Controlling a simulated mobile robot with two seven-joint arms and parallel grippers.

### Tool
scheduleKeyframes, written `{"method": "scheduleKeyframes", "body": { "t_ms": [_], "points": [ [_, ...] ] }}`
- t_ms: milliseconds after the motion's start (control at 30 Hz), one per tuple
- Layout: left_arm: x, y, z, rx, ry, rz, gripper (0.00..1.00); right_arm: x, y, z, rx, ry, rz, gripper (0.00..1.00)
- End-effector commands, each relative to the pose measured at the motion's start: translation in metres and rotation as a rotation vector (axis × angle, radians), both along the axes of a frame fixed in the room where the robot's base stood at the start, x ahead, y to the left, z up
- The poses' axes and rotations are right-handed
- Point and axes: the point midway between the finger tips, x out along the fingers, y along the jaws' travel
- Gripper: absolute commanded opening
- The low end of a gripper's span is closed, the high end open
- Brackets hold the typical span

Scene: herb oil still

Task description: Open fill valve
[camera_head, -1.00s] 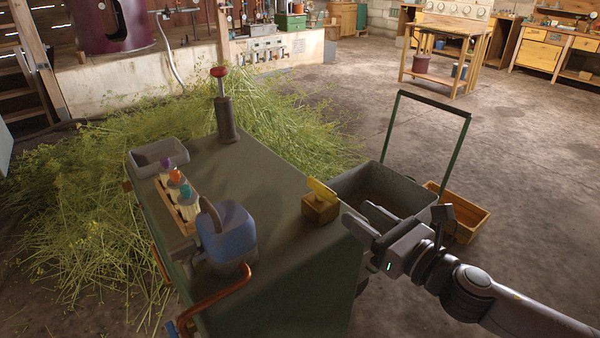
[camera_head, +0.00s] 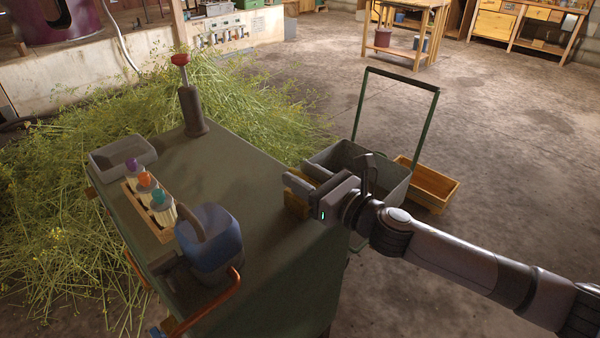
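A small brass-yellow block (camera_head: 297,207), which had a yellow lever on top, sits at the right edge of the green cabinet top (camera_head: 240,180). I take it for the fill valve, though no label shows. My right gripper (camera_head: 303,183) is at this block, its fingers over the upper part, and hides the lever and most of the body. I cannot tell whether the fingers are closed on the lever. My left gripper is not in view.
On the cabinet stand a red-knobbed post (camera_head: 190,105), a grey tray (camera_head: 123,155), a rack of colour-capped bottles (camera_head: 152,200) and a blue jug (camera_head: 213,243). A copper pipe (camera_head: 205,305) is in front. A grey cart (camera_head: 385,185) and wooden crate (camera_head: 430,185) stand right.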

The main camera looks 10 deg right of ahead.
Motion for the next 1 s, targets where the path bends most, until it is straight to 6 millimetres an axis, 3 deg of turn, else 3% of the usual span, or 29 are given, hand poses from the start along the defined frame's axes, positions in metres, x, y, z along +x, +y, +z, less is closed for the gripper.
{"method": "scheduleKeyframes", "body": {
  "t_ms": [400,433,533,1000],
  "points": [
    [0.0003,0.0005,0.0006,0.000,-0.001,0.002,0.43,0.0074,0.0054,-0.0003,-0.001,0.000,0.001,0.40],
    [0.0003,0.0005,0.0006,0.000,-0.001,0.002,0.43,0.0074,0.0054,-0.0003,-0.001,0.000,0.001,0.34],
    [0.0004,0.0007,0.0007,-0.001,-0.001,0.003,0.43,0.0073,0.0053,-0.0003,-0.001,0.000,0.000,0.01],
    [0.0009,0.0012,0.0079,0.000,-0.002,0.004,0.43,0.0070,0.0057,0.0009,0.002,0.003,-0.067,0.00]
  ]
}}
